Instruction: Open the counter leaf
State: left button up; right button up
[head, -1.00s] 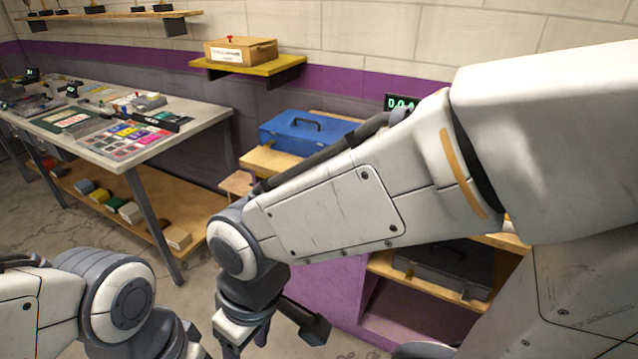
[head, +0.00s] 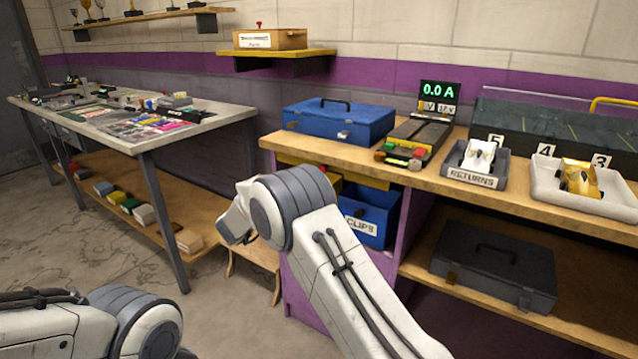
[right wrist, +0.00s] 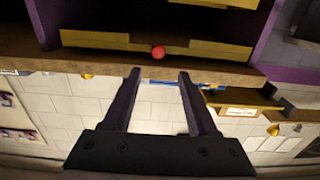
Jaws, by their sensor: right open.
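The wooden counter (head: 420,170) stands at the right in the head view. Under its left end is a yellow part with a red knob (head: 323,168), partly hidden behind my right arm. In the right wrist view, the red knob (right wrist: 158,52) sits on a yellow plate (right wrist: 95,40) just past the counter edge. My right gripper (right wrist: 157,75) is open and empty, with the knob beyond its fingertips and apart from them; the head view hides it behind the arm. A wooden piece (head: 255,265) shows low beside the counter; I cannot tell whether it is the leaf. My left gripper is out of view.
A blue case (head: 340,122), a power supply (head: 438,95), a returns tray (head: 474,180) and a white tray (head: 590,200) stand on the counter. A blue clips bin (head: 368,213) and a grey case (head: 493,265) are below.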

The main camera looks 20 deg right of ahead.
jog(key=x, duration=1)
jog(key=shift+d+b, duration=0.2)
jog(key=shift+b, duration=0.2)
grip_shut()
dwell(0.9)
